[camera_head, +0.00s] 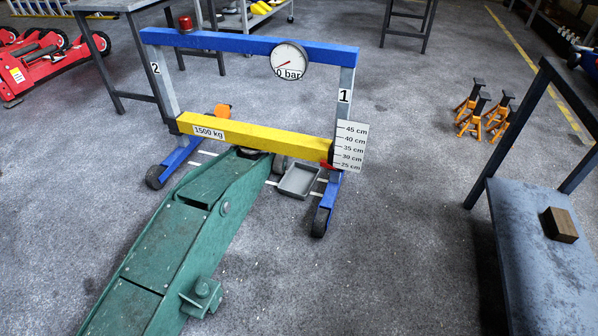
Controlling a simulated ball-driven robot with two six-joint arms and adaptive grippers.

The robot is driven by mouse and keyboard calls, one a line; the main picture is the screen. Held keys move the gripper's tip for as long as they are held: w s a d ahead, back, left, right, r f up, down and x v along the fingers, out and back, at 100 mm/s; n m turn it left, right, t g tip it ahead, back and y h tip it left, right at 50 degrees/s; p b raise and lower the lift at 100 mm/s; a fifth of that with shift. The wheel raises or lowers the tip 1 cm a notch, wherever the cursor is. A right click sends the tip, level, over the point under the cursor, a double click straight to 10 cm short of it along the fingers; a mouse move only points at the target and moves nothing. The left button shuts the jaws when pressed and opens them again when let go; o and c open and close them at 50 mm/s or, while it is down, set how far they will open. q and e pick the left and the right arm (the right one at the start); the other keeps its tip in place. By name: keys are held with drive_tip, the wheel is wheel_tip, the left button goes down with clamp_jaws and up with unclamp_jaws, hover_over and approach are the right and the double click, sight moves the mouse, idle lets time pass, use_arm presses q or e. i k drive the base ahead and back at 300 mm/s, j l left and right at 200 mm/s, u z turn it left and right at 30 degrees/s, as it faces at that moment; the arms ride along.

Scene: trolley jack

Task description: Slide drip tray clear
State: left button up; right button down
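The drip tray (284,190) is a small grey shallow tray on the floor under the blue test frame (250,43). It lies just right of the green trolley jack (160,245) and left of the frame's right wheel. The jack's head end reaches under the yellow beam (258,137) marked 1500 kg. The tray looks empty, and its far edge is close to a dark wheel-like part beside the jack. Neither of my grippers shows in the head view.
A dark bench (545,270) with a wooden block (560,225) stands at the right. Orange axle stands (485,110) stand at the upper right. Red jacks (50,65) are at the upper left. The floor right of the frame, up to the bench, is clear.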

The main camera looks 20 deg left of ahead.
sight(300, 179)
drive_tip(key=i+l+z, duration=0.1)
drive_tip(key=i, duration=1.05)
drive_tip(key=i+l+z, duration=0.1)
drive_tip(key=i, duration=1.05)
drive_tip(key=i+u, duration=0.1)
drive_tip(key=u, duration=0.65)
drive_tip(key=i+l+u, duration=0.1)
drive_tip(key=u, duration=0.3)
drive_tip(key=l+u, duration=0.1)
drive_tip(key=u, duration=0.25)
drive_tip(key=i+u, duration=0.1)
drive_tip(key=u, duration=2.15)
drive_tip(key=k+l+u, duration=0.1)
drive_tip(key=l, duration=0.15)
